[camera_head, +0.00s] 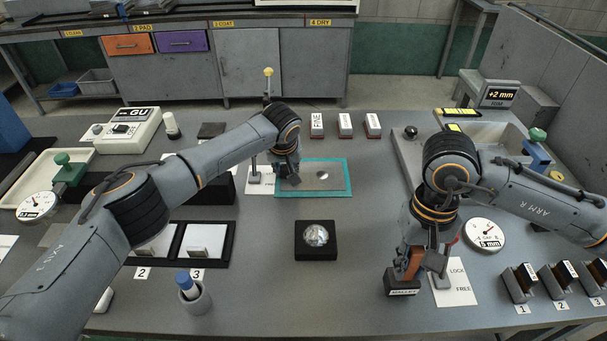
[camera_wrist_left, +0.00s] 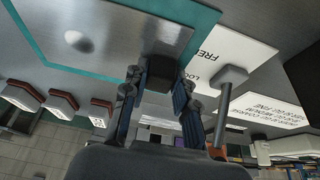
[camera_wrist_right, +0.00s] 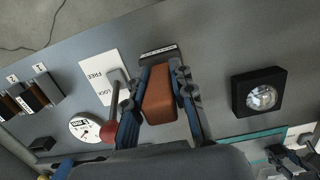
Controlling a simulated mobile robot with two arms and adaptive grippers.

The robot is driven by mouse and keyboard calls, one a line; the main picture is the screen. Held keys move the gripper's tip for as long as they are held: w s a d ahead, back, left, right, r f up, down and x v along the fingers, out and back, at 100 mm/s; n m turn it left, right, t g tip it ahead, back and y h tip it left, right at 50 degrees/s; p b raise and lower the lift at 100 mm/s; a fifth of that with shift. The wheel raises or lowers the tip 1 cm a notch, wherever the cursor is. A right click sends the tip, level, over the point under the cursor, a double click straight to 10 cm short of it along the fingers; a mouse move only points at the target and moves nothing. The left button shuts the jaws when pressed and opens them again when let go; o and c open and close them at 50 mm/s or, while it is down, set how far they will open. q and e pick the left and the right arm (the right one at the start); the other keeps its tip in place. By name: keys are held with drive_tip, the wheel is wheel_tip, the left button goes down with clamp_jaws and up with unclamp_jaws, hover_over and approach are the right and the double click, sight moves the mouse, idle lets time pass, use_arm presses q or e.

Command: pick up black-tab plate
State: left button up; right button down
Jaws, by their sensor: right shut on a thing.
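A flat grey metal plate with a teal border (camera_head: 335,177) lies at the middle of the bench, with a pale spot on it. It also shows in the left wrist view (camera_wrist_left: 95,25). A black tab (camera_wrist_left: 168,72) sits at its edge. My left gripper (camera_head: 290,178) is over the plate's left end, its fingers apart on either side of the tab; firm contact is not visible. My right gripper (camera_head: 415,262) is shut on a brown block (camera_wrist_right: 160,95) with a black labelled base (camera_head: 402,288), at the bench's front right.
A black box with a shiny dome (camera_head: 316,236) stands between my grippers. A LOCK/FREE card with a small lever (camera_head: 455,285) is beside my right gripper. A dial gauge (camera_head: 485,236) and dark labelled blocks (camera_head: 520,283) are further right. A blue-capped bottle in a cup (camera_head: 194,294) stands front left.

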sight(419, 253)
use_arm(q)
drive_tip(key=shift+r, duration=0.15)
clamp_jaws()
use_arm(e)
drive_tip(key=shift+r, duration=0.2)
